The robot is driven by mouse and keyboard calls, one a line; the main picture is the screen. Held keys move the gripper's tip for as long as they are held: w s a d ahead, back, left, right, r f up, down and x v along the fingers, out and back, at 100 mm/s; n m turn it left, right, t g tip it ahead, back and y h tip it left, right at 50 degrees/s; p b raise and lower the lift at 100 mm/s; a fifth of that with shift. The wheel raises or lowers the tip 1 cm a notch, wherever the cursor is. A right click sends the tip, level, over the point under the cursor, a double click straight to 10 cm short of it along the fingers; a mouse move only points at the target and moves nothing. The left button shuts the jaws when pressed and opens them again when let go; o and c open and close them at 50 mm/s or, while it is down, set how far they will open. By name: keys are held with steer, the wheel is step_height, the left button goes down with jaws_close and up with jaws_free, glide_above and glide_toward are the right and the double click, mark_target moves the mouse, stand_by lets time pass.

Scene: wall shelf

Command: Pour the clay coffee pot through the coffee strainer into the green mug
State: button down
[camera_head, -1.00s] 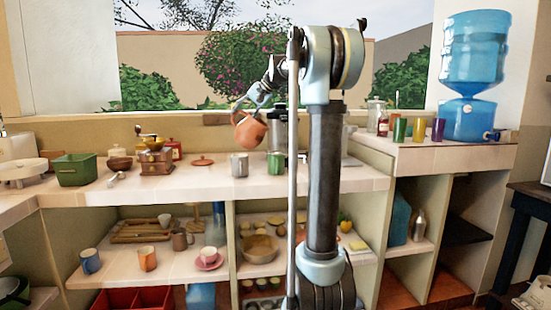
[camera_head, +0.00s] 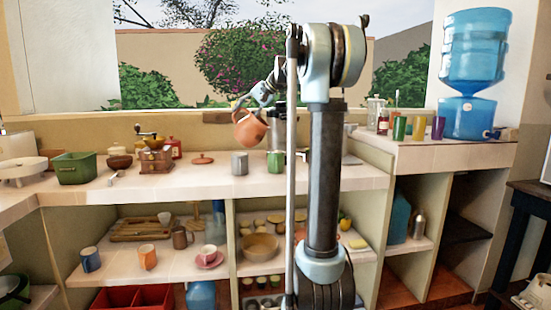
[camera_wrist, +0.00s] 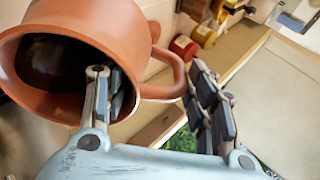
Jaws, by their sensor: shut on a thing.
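The clay coffee pot (camera_head: 248,129) is reddish brown and hangs tilted in the air above the counter. My gripper (camera_head: 257,99) is shut on it. In the wrist view, one finger of my gripper (camera_wrist: 155,95) reaches into the mouth of the pot (camera_wrist: 90,22), and the other is outside, beyond the loop handle. The inside of the pot is dark and its contents cannot be seen. The green mug (camera_head: 276,162) stands on the counter, below and right of the pot. I cannot make out the coffee strainer for certain.
A grey mug (camera_head: 240,163) stands left of the green mug. A silver vessel (camera_head: 278,128) is behind, partly hidden by my arm. A wooden grinder (camera_head: 156,160), a clay lid (camera_head: 202,159) and a green bin (camera_head: 75,168) are further left. The counter front is mostly clear.

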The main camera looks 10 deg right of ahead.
mark_target(235, 112)
steer(key=shift+s+d+r+t+y+p, duration=0.15)
steer(key=shift+d+t+y+p, duration=0.15)
steer(key=shift+d+y+p, duration=0.8)
stand_by(1.9)
steer(key=shift+a, duration=0.3)
steer(key=shift+a+h, duration=0.5)
steer(key=shift+h, duration=0.2)
steer(key=shift+w+a+f+g+h, duration=0.15)
steer(key=shift+a+g+h, duration=0.05)
steer(key=shift+a+h, duration=0.25)
steer(key=shift+w+a+f+g+h, duration=0.1)
steer(key=shift+w+a+g+h, duration=0.1)
steer(key=shift+a+h, duration=0.25)
steer(key=shift+w+a+f+n+g+h+b, duration=0.15)
steer(key=shift+a+f+h+b, duration=0.1)
steer(key=shift+a+h+b, duration=0.25)
steer(key=shift+w+a+f+n+g+h+b, duration=0.1)
steer(key=shift+a+f+h+b, duration=0.1)
steer(key=shift+a+h, duration=0.35)
steer(key=shift+w+a+f+n+g+h+b, duration=0.15)
steer(key=shift+a+f+h+b, duration=0.15)
steer(key=shift+a, duration=0.4)
steer(key=shift+w+a+f+g+h+b, duration=0.2)
steer(key=shift+a+f+h+b, duration=0.7)
steer(key=shift+h, duration=0.15)
steer(key=shift+w+a+f+g+h+b, duration=0.2)
steer(key=shift+a+f+h+b, duration=0.55)
steer(key=shift+a+f+h, duration=0.2)
steer(key=shift+d+r, duration=0.1)
